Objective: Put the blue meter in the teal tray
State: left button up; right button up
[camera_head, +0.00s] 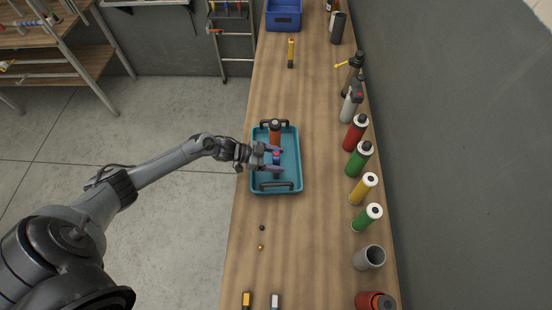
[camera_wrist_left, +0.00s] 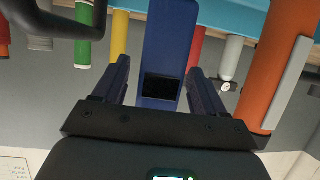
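The teal tray (camera_head: 291,151), with a dark handle at each end, sits on the wooden bench in the head view. My left gripper (camera_head: 275,161) is over the tray, with its fingers apart on either side of the blue meter (camera_head: 277,157). In the left wrist view the blue meter (camera_wrist_left: 168,45), with a dark screen, stands between the fingers (camera_wrist_left: 160,82), with a gap showing at the left finger. The meter is within the tray's outline; its contact with the tray floor is hidden. My right gripper is in neither view.
An orange object (camera_head: 275,134) with a dark top is in the tray beside the meter; it is close on the right in the wrist view (camera_wrist_left: 277,65). Several bottles and cans line the wall side. A blue bin (camera_head: 284,15) is at the far end. The bench beyond the tray is mostly clear.

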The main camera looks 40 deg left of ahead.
pick_arm(q)
jog(key=shift+r, duration=0.15)
jog(key=shift+s+a, duration=0.1)
jog(key=v, duration=1.1)
jog(key=shift+s+a+r, duration=0.2)
jog(key=shift+s+r, duration=0.05)
